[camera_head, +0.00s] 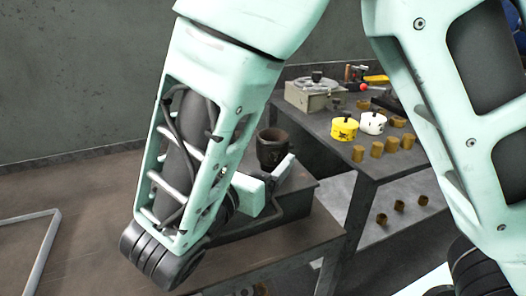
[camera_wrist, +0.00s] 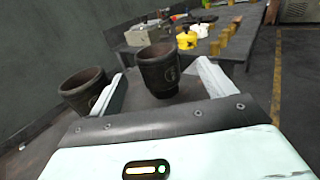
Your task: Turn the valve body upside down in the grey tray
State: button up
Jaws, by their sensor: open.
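A dark, cup-shaped valve body (camera_head: 272,148) stands with its wide opening up, just beyond my gripper (camera_head: 265,172). In the wrist view a dark cup (camera_wrist: 159,72) stands upright between my two pale fingers, which are apart with space on both sides. A second, similar dark cup (camera_wrist: 82,90) stands outside the left finger; my arm probably hides it in the head view. I cannot tell for sure which cup is the task's. The grey tray (camera_head: 298,203) shows as a dark box side under my gripper; its floor is mostly hidden.
A dark table (camera_head: 95,215) lies in front, with a pale frame (camera_head: 42,250) at left. A second table behind holds a yellow pot (camera_head: 344,130), a white pot (camera_head: 373,123), several brass cylinders (camera_head: 376,149) and a grey device (camera_head: 312,95). A wall stands behind.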

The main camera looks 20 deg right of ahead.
aim_at(279, 135)
jog(key=x, duration=0.8)
jog(key=shift+w, duration=0.3)
jog(key=shift+r, duration=0.1)
jog(key=c, duration=1.3)
